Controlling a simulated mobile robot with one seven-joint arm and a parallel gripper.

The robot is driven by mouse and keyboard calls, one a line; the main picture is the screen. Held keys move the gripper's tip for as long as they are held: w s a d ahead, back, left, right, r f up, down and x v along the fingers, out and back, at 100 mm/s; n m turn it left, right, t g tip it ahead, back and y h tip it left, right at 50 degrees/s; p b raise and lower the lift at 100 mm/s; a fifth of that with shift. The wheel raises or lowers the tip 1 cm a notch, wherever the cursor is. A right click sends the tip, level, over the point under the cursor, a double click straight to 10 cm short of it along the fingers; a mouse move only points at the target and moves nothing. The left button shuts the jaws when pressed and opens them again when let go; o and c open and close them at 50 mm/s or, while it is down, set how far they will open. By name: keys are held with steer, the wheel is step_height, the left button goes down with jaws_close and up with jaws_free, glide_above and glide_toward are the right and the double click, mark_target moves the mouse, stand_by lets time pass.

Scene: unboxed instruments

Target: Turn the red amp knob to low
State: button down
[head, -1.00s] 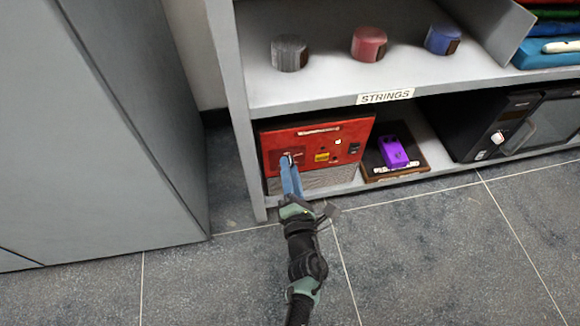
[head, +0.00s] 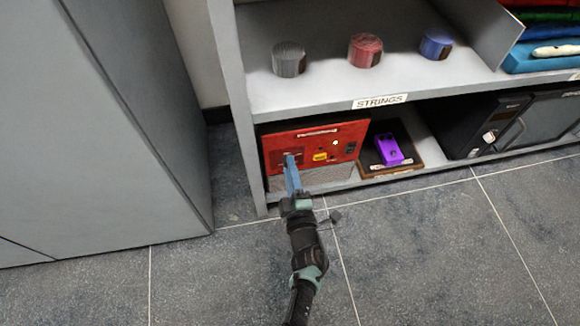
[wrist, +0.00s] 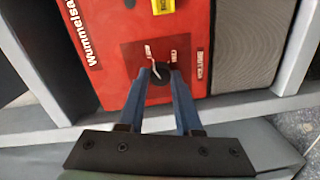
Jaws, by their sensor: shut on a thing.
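The red amp (head: 333,141) stands on the lower shelf at the left, with a grey speaker grille below its red panel. In the wrist view the red panel (wrist: 112,84) fills the upper left, and the dark knob (wrist: 158,86) sits on a dark plate with small white markings. My gripper (head: 290,158) reaches the panel's left part. In the wrist view its two blue fingers (wrist: 158,74) are shut on the knob, one on each side. The fingers partly hide the knob, and its exact setting is hard to read.
A purple pedal (head: 389,149) on a brown board stands right of the amp. A black device (head: 485,125) is farther right. The upper shelf (head: 310,85), labelled STRINGS, overhangs the amp. A grey cabinet (head: 100,120) stands at the left. The floor in front is clear.

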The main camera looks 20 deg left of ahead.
steer(key=shift+m, duration=0.5)
steer(key=c, duration=0.6)
jaws_free()
steer(key=p+v, duration=0.6)
steer(key=v, duration=0.7)
